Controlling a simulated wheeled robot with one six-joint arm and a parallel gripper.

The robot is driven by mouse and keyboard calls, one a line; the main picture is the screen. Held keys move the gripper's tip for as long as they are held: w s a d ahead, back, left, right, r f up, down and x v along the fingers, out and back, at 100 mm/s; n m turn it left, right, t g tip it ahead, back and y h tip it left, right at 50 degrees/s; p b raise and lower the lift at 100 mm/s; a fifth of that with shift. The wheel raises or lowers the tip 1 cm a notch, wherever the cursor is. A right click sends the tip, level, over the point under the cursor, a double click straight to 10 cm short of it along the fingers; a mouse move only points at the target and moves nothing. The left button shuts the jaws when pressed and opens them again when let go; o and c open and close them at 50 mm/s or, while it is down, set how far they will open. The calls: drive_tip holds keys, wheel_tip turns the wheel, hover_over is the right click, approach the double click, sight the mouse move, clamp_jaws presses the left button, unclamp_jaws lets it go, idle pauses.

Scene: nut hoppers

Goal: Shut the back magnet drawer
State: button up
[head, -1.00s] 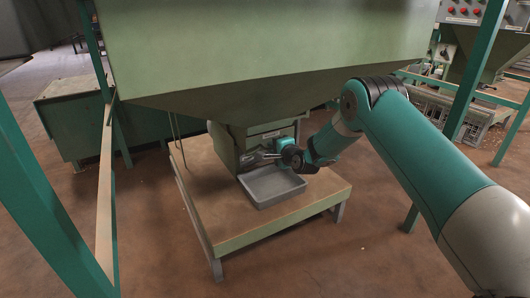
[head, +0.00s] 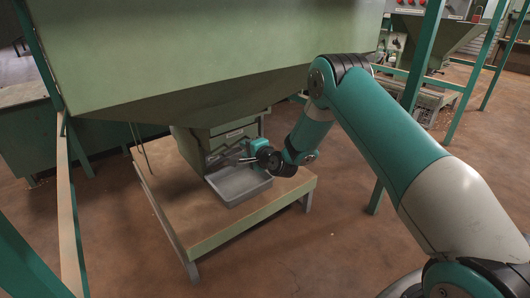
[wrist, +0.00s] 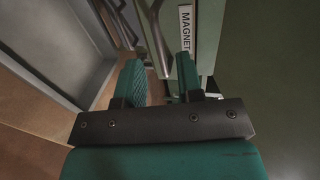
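The green hopper (head: 210,50) narrows to an outlet box (head: 190,147) above a low table. The box front has a pale label (head: 234,134); in the wrist view the label (wrist: 186,30) reads MAGNET. My gripper (head: 243,158) is at the box front, just above a grey tray (head: 238,187). In the wrist view my gripper (wrist: 160,78) has its two teal fingers apart. A metal handle bar (wrist: 157,38) shows beyond the gap between them; I see no grip on it. How far the drawer is out, and which drawer this is, I cannot tell.
The low table (head: 225,232) carries the tray. Green frame posts (head: 70,215) stand at left, and another post (head: 405,100) at right. More machines stand behind at right. The floor in front of the table is clear.

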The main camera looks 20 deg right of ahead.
drive_tip(key=v, duration=1.1)
drive_tip(key=shift+s, duration=0.25)
drive_tip(key=shift+d+r, duration=0.1)
